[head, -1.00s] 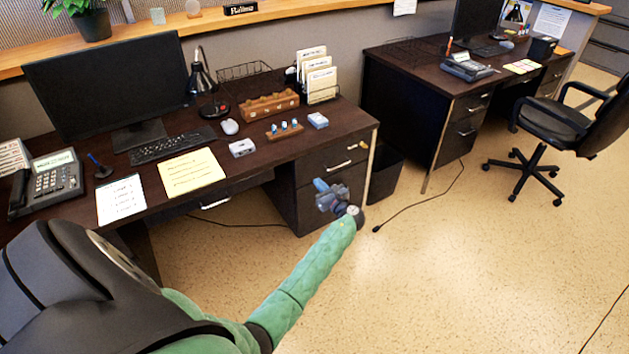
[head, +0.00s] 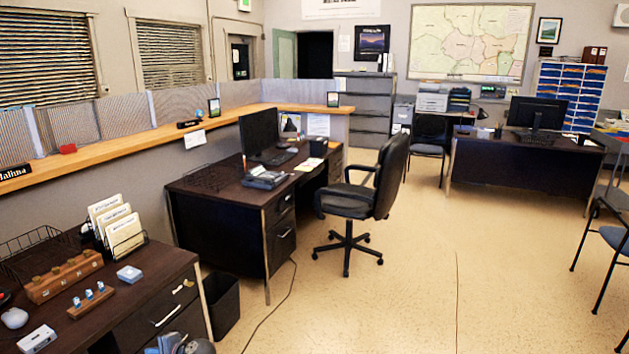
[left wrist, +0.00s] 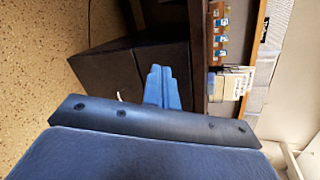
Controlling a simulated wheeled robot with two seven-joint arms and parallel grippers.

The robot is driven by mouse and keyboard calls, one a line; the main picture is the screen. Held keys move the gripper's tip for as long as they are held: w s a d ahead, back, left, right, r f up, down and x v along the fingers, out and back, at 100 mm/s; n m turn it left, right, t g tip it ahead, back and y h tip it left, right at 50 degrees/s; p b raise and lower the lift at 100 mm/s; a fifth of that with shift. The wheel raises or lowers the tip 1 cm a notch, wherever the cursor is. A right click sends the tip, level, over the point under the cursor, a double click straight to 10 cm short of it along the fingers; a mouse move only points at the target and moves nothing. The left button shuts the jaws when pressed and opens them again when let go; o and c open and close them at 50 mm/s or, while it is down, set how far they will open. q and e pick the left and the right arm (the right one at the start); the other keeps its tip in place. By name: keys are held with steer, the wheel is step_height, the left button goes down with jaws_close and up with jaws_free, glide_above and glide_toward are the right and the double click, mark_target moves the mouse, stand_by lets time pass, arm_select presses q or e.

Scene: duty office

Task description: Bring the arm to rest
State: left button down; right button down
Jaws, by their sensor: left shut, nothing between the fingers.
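My left gripper (head: 166,344) shows only in part at the bottom edge of the head view, in front of the near desk's drawers. In the left wrist view its two blue fingers (left wrist: 162,88) are together, with nothing between them. The dark desk (left wrist: 120,72) is beyond the fingers in that view. The rest of my left arm is out of the head view. My right gripper is in neither view.
An office chair (head: 365,190) stands by the second desk. Open floor (head: 400,310) lies to the right.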

arm_select(q)
steer(key=s+d+r+n+t+h, duration=0.1)
steer(key=s+d+r+n+h, duration=0.25)
steer(key=s+d+h, duration=0.6)
steer(key=s+d+r+n+t+h, duration=0.1)
steer(key=s+d+r+n+h, duration=0.2)
steer(key=s+d, duration=0.75)
steer(key=s+d+g+h, duration=0.1)
steer(key=s+d+h, duration=0.1)
steer(key=s+d, duration=0.85)
steer(key=s+d+f+g, duration=0.1)
steer(key=s+f, duration=0.2)
steer(key=s, duration=0.4)
steer(key=s+d+f+g, duration=0.1)
steer(key=s+f, duration=0.3)
steer(key=s, duration=0.4)
steer(key=shift+s+f+g, duration=0.2)
steer(key=shift+g, duration=0.4)
steer(key=shift+h, duration=0.25)
